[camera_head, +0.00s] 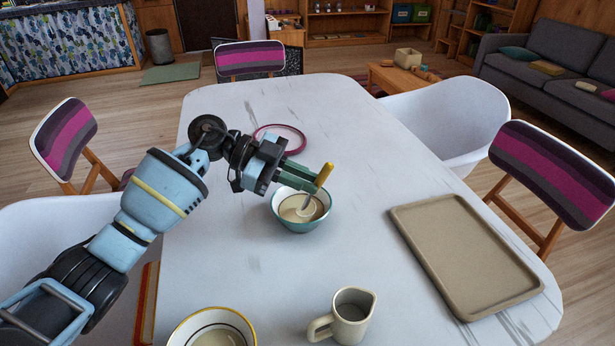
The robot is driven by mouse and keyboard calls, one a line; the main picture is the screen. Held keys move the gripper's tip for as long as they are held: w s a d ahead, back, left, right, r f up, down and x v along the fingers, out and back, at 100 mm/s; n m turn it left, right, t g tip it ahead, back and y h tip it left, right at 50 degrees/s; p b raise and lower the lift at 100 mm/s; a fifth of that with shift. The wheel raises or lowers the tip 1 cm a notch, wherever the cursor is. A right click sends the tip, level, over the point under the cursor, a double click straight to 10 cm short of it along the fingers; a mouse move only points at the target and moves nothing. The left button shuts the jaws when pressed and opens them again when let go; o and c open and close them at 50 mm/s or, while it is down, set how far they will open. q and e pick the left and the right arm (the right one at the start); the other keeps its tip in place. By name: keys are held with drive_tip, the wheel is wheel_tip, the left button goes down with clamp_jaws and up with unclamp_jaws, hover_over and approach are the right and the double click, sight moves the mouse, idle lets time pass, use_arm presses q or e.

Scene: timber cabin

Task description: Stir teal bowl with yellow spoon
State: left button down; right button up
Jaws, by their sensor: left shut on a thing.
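The teal bowl (301,225) stands on the white table near its middle, with a pale, creamy content inside. The yellow spoon (325,173) has a yellow handle top and a greyish lower part that reaches down into the bowl's content. It leans a little, with its top toward the right. My left gripper (312,180) comes in from the left above the bowl's far rim and is shut on the spoon's handle. The spoon's lowest end is hidden in the content. My right gripper is not in view.
A beige tray (465,255) lies at the right. A cream jug (350,317) and a yellow-rimmed bowl (212,327) stand at the near edge. A magenta-rimmed plate (282,138) lies behind my left gripper. Chairs surround the table (370,180). The tabletop between bowl and tray is clear.

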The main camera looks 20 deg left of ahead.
use_arm(q)
drive_tip(key=shift+w+a+f+b, duration=0.15)
drive_tip(key=shift+a+f, duration=0.15)
drive_tip(key=shift+f, duration=0.5)
drive_tip(key=shift+w+a+f+b, duration=0.15)
drive_tip(key=shift+a+f, duration=0.15)
drive_tip(key=shift+f, duration=0.45)
